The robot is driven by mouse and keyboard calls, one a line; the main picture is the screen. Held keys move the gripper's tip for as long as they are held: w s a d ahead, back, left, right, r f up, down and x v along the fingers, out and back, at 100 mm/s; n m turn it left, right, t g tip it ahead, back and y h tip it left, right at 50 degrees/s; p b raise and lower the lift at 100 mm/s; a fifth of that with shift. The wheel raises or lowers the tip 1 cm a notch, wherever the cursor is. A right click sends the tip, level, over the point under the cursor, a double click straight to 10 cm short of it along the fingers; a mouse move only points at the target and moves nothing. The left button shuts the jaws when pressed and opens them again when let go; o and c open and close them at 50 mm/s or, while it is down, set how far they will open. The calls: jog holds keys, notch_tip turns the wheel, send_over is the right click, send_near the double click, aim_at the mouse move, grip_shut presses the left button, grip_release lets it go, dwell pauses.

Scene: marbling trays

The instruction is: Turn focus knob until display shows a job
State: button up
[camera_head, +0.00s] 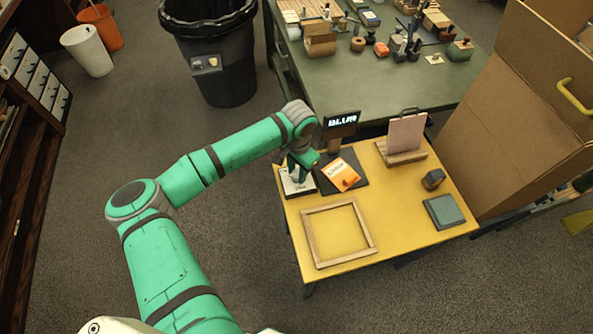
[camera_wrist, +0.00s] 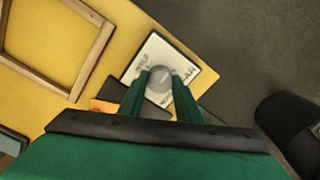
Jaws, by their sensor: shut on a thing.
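The focus knob (camera_wrist: 159,82) is a round grey knob on a white plate (camera_wrist: 184,56) with dark lettering, seen in the wrist view. My gripper (camera_wrist: 160,76) is over the plate with its two green fingers on either side of the knob, shut on it. In the head view my gripper (camera_head: 298,172) reaches down to the white plate (camera_head: 290,187) at the table's back left corner and hides the knob. The display (camera_head: 341,119) is a small dark box with lit white characters, too small to read surely.
On the yellow table (camera_head: 400,200) are an orange packet (camera_head: 341,174) on a dark mat, a wooden frame (camera_head: 373,247), a wooden stand (camera_head: 405,158), a dark block (camera_head: 433,179) and a grey-green pad (camera_head: 444,211). A large cardboard box (camera_head: 505,130) stands at the right.

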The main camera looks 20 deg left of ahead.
aim_at(297, 175)
jog(key=m, duration=0.6)
jog(key=shift+s, duration=0.15)
jog(key=shift+m, duration=0.3)
jog(key=o, duration=1.1)
jog(key=shift+c, duration=0.2)
notch_tip(297, 175, up, 11)
jog(key=shift+s+f, duration=0.1)
jog(key=shift+f, duration=0.05)
